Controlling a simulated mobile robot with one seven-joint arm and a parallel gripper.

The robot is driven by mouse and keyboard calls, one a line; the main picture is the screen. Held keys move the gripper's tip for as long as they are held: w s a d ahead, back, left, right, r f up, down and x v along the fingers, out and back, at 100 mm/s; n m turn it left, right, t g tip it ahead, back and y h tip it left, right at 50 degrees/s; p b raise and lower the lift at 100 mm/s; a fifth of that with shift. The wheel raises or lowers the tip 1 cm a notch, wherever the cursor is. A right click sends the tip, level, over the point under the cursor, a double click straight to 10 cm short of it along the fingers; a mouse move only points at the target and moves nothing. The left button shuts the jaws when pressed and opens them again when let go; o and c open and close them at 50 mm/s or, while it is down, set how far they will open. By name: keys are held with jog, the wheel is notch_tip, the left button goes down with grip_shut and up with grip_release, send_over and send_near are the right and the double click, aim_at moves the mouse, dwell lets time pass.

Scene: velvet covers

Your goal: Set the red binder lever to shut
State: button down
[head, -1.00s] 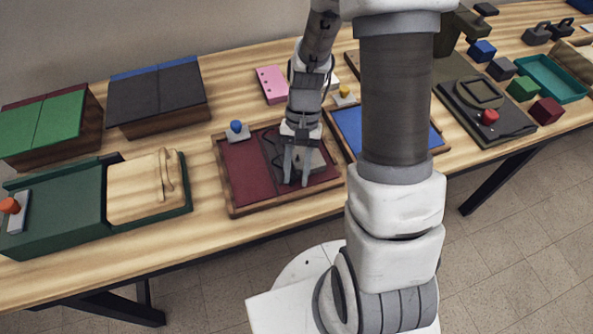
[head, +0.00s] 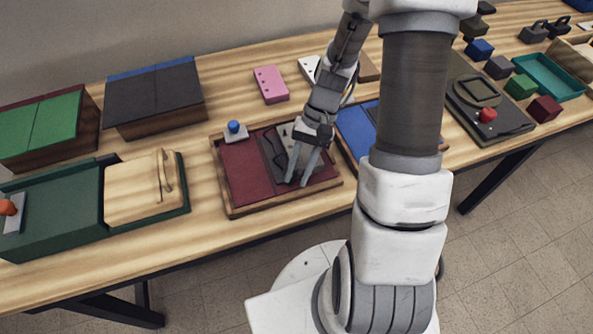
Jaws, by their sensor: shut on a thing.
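The red binder (head: 245,172) lies open in the middle of the table: a dark red inner panel at left, a dark grey mechanism area at right, and a wooden rim. A blue knob on a grey plate (head: 235,129) sits at its back left edge. My gripper (head: 296,182) reaches down over the right half, with its fingers tilted down and to the left. The fingers are shut on a small part low in the mechanism, which I take to be the binder lever; the fingers mostly hide it. A light grey plate (head: 284,131) shows behind the gripper.
A blue-panelled binder (head: 356,131) stands close on the right, partly behind my arm. A green case with a wooden lid (head: 134,190) is at left, near dark and green boxes (head: 155,97). A pink block (head: 271,84) lies behind. Bare table shows around the pink block.

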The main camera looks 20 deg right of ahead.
jog(key=shift+s+d+f, duration=0.1)
jog(key=shift+d+f, duration=0.05)
jog(key=c, duration=0.6)
grip_release()
jog(key=shift+r, duration=0.3)
jog(key=p+v, duration=0.2)
jog(key=v, duration=1.5)
jog(key=shift+d, duration=0.1)
jog(key=shift+f, duration=0.1)
